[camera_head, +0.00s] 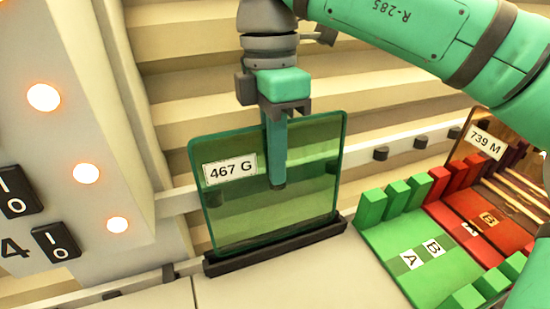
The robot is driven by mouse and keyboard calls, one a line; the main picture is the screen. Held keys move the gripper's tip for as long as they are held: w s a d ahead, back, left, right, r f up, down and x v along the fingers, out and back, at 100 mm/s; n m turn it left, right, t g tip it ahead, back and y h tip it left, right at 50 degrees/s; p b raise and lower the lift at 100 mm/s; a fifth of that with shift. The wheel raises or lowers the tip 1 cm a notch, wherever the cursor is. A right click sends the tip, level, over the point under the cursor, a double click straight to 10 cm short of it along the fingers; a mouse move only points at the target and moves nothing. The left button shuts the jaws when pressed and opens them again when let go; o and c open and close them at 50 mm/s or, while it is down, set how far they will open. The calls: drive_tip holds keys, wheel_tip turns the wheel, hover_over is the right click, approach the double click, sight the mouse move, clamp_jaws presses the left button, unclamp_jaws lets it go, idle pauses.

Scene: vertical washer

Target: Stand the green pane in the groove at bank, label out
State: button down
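The green pane (310,190) is see-through and bears a white label reading 467 G, which faces the camera. It stands nearly upright, its lower edge at a long dark grooved bar (277,247); how deep it sits in the groove is hard to see. My gripper (278,186) reaches down from above at the pane's upper middle, a finger overlapping the pane in the picture. The second finger is not clearly visible, so its grip on the pane cannot be told.
At right is a toothed rack with a green part (412,260) marked A and B and a red part (500,235). A brown pane (484,122) labelled 739 M stands behind it. A panel with round lights (87,173) and dark switches (55,242) is at left.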

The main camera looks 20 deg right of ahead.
drive_tip(key=shift+f, duration=0.4)
idle(0.5)
drive_tip(key=c, duration=1.9)
unclamp_jaws()
